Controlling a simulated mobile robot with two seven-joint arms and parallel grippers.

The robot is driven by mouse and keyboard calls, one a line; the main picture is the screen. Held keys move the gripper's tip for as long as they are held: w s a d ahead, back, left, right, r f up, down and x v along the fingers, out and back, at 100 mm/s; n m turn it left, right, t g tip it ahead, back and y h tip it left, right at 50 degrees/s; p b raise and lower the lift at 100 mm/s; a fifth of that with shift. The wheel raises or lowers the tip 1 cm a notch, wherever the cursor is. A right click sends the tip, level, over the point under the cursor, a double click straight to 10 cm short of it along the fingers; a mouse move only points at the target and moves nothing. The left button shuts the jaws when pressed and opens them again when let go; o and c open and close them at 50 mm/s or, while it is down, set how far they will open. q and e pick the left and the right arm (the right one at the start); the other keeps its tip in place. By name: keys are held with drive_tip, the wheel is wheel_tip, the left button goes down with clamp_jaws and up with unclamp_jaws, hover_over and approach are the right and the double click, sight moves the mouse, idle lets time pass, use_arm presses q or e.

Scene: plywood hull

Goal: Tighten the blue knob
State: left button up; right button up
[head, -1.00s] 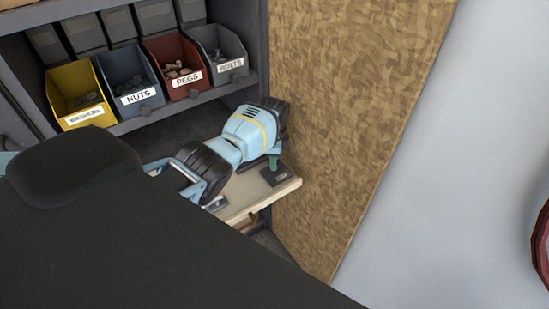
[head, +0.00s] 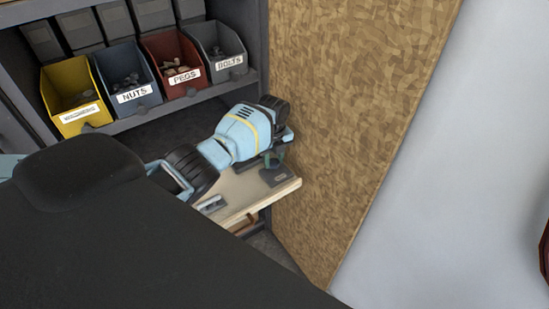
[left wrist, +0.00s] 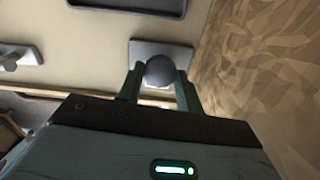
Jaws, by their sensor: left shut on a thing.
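A dark, bluish-grey round knob (left wrist: 160,68) stands on a grey plate (left wrist: 150,47) in the left wrist view. My left gripper (left wrist: 160,80) has a green finger on each side of the knob and is shut on it. In the head view the left gripper (head: 273,158) is over the dark plate (head: 274,178) near the board's right corner. The knob is hidden there by the gripper. The knob's colour is hard to tell in shadow. My right gripper is not in view.
The pale wooden board (head: 240,190) holds another small metal plate (head: 212,204). A plywood wall (head: 350,130) rises close to the right of the gripper. Bins of washers, nuts (head: 128,80), pegs (head: 178,65) and bolts stand on the shelf behind.

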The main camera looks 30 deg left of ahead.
sight(274, 161)
use_arm(q)
drive_tip(key=m+b, duration=0.1)
drive_tip(key=m, duration=0.5)
drive_tip(key=shift+w+a+r, duration=0.1)
drive_tip(key=shift+r+m+b, duration=0.1)
drive_tip(key=shift+m+b, duration=0.2)
drive_tip(key=shift+m, duration=1.2)
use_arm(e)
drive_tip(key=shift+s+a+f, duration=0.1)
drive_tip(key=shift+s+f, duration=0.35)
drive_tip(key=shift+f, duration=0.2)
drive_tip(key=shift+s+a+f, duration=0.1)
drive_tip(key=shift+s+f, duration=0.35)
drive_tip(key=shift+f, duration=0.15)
use_arm(q)
drive_tip(key=shift+w+r, duration=0.1)
drive_tip(key=shift+r, duration=0.05)
drive_tip(key=o, duration=0.8)
drive_tip(key=shift+o, duration=0.9)
drive_tip(key=shift+f, duration=0.2)
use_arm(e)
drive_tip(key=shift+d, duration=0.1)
use_arm(q)
wheel_tip(274, 161, up, 7)
drive_tip(key=shift+f, duration=0.2)
drive_tip(key=shift+r, duration=0.65)
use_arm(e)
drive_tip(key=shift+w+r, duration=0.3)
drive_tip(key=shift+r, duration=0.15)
